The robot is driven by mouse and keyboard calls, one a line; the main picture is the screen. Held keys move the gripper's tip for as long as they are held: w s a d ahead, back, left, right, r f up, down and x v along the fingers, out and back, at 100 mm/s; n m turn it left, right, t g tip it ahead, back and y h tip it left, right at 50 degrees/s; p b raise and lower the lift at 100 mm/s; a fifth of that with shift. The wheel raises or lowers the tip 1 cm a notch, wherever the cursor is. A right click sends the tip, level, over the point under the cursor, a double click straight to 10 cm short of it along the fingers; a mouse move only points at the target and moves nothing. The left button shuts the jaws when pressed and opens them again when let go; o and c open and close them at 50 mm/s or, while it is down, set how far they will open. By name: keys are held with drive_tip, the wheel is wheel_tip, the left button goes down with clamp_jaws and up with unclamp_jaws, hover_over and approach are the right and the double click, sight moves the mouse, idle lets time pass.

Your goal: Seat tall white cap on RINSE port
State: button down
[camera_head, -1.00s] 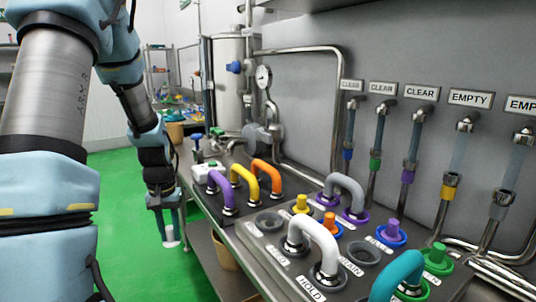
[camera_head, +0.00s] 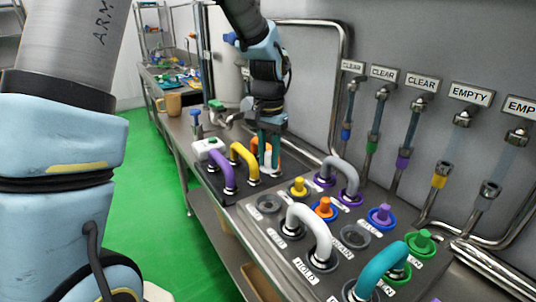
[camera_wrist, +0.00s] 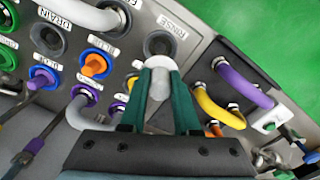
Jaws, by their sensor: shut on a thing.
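My gripper (camera_wrist: 157,108) is shut on the tall white cap (camera_wrist: 160,84), whose pale rounded body shows between the green fingers. In the head view, my gripper (camera_head: 268,155) is low over the far panel, beside the yellow and orange pipes. The RINSE port (camera_wrist: 160,44) is an empty dark round socket with its label beside it. In the wrist view it lies just beyond the cap's end, and the cap is apart from it. In the head view the same port (camera_head: 268,204) is at the near panel's left corner, nearer than the gripper. The cap's height above the panel is unclear.
A yellow pipe (camera_head: 243,160) and a purple pipe (camera_head: 222,170) arch close to the gripper. A white pipe (camera_head: 312,225), a yellow plug (camera_head: 298,187) and an orange plug (camera_head: 325,207) stand around the port. The DRAIN port (camera_wrist: 48,40) is also empty.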

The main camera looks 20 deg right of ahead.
drive_tip(key=shift+f+b, duration=4.4)
drive_tip(key=shift+f, duration=1.6)
drive_tip(key=c, duration=0.6)
unclamp_jaws()
drive_tip(key=shift+o, duration=0.2)
wheel_tip(320, 180, up, 11)
drive_tip(key=shift+f+b, duration=0.1)
drive_tip(key=shift+b, duration=0.75)
drive_tip(key=s+a+f+n, duration=0.1)
drive_tip(key=a+f+n, duration=0.2)
drive_tip(key=a, duration=0.7)
drive_tip(key=s+a+f+n+t, duration=0.1)
drive_tip(key=a+f+n, duration=0.2)
drive_tip(key=a, duration=0.7)
drive_tip(key=s+a+f+n, duration=0.2)
drive_tip(key=a+f+n, duration=0.1)
drive_tip(key=a, duration=0.7)
drive_tip(key=shift+t, duration=0.3)
